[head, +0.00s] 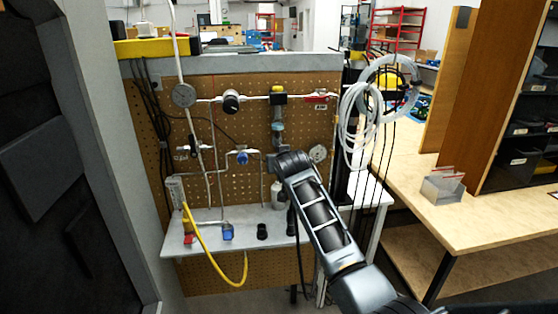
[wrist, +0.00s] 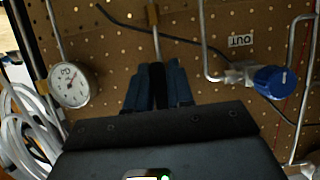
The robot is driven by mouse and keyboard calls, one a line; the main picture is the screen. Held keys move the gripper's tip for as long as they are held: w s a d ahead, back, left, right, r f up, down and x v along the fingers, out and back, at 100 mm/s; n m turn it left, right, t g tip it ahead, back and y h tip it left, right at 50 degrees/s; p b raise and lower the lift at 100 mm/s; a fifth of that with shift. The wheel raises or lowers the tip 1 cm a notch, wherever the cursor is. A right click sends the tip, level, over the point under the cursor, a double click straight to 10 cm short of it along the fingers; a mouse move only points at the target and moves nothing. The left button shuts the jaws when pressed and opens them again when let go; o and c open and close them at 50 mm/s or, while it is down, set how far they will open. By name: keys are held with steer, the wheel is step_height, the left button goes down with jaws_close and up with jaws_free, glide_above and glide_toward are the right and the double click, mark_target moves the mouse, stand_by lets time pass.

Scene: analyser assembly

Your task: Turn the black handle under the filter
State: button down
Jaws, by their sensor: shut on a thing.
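The filter (head: 278,114), a small grey body below a black-and-yellow fitting (head: 279,96), hangs on the pegboard panel in the head view. My gripper (head: 270,159) is at the panel just below it, with my arm reaching up from the lower right. In the wrist view my gripper's two blue-grey fingers (wrist: 157,68) are shut on the black handle (wrist: 158,86), which shows as a dark strip between them. The handle's full shape and turn angle are hidden by the fingers and the gripper body. In the head view I cannot make out the handle.
A blue knob (head: 242,157) is left of my gripper, and a round gauge (head: 318,153) is to its right; both also show in the wrist view. Coiled white hose (head: 361,125) hangs at the panel's right. A white shelf (head: 200,243) with small fittings juts out below.

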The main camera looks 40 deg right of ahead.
steer(key=shift+f, duration=0.1)
steer(key=c, duration=1.1)
jaws_free()
steer(key=shift+b+v, duration=0.45)
steer(key=shift+v, duration=3.45)
